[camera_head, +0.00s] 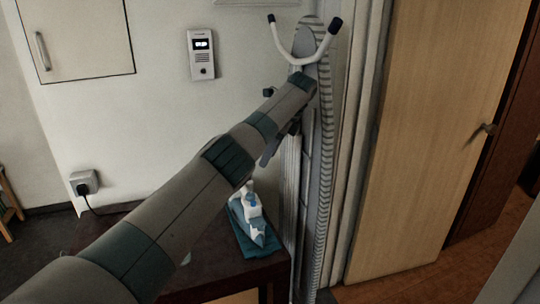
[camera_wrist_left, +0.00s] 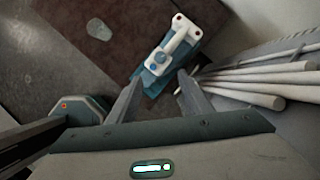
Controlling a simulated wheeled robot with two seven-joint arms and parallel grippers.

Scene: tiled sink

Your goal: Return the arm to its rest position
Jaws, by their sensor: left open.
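My left arm (camera_head: 175,205) reaches from the lower left across the head view to in front of the ironing board. My left gripper (camera_head: 270,152) is partly hidden behind the arm and points downward. In the left wrist view its two fingers (camera_wrist_left: 158,80) are spread apart with nothing held between them. Beyond the fingertips, a white and blue iron (camera_wrist_left: 167,52) lies on a folded blue cloth (camera_wrist_left: 150,88). The iron (camera_head: 252,212) and cloth (camera_head: 262,246) also show in the head view, below the gripper and apart from it. My right gripper is out of sight.
The iron's dark table (camera_head: 215,262) stands against the wall. An upright ironing board (camera_head: 325,150) with white legs is close to my forearm's end. A wooden door (camera_head: 435,130) is at the right. A wall intercom (camera_head: 201,54) and a plugged socket (camera_head: 84,182) are on the wall.

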